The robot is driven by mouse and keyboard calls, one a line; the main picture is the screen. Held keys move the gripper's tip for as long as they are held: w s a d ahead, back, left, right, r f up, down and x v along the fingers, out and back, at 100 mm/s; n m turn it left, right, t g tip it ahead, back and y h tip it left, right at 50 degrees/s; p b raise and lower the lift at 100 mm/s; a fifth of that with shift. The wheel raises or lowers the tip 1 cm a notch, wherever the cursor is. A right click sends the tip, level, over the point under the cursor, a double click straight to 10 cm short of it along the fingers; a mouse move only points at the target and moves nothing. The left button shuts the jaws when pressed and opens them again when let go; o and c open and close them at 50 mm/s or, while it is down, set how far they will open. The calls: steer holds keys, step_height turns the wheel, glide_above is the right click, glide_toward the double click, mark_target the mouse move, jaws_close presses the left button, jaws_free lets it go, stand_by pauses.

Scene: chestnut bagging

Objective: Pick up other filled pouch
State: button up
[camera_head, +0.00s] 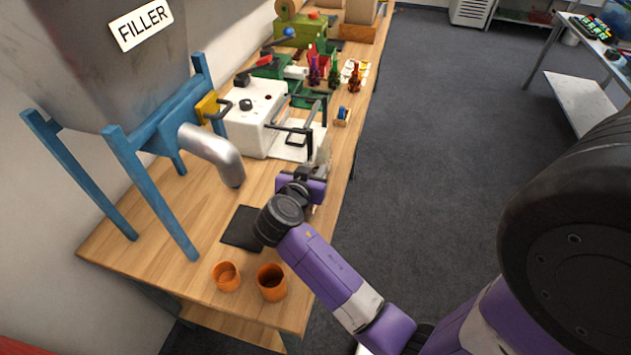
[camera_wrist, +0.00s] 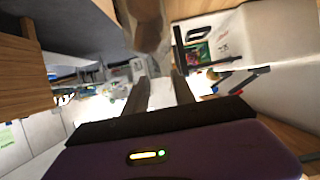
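My gripper (camera_head: 318,178) is beside the front edge of the white machine on the bench, with its fingers partly hidden by the wrist. In the wrist view, my gripper (camera_wrist: 160,85) has its two fingers apart, with a clear gap between them. A brownish, blurred shape that looks like a pouch (camera_wrist: 145,22) is at the top of the wrist view, just beyond the fingertips and apart from them. In the head view, a pale beige pouch-like shape (camera_head: 324,152) stands at the machine's edge, close to the fingers. I cannot tell whether it is filled.
The white machine (camera_head: 255,115) with black bars stands on the wooden bench (camera_head: 190,250). The filler (camera_head: 130,60) with its metal spout (camera_head: 212,155) is at left. Two orange cups (camera_head: 226,276) (camera_head: 271,282) and a black mat (camera_head: 241,228) are nearer. Several small bottles (camera_head: 334,75) stand farther back.

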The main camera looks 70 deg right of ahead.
mark_target(316, 162)
steer(key=x, duration=0.1)
steer(key=p+x, duration=0.1)
steer(key=x, duration=0.1)
steer(key=shift+w+d+r, duration=0.2)
steer(key=shift+d, duration=0.2)
steer(key=shift+d+f, duration=0.35)
steer(key=shift+d, duration=0.15)
jaws_close()
stand_by(0.7)
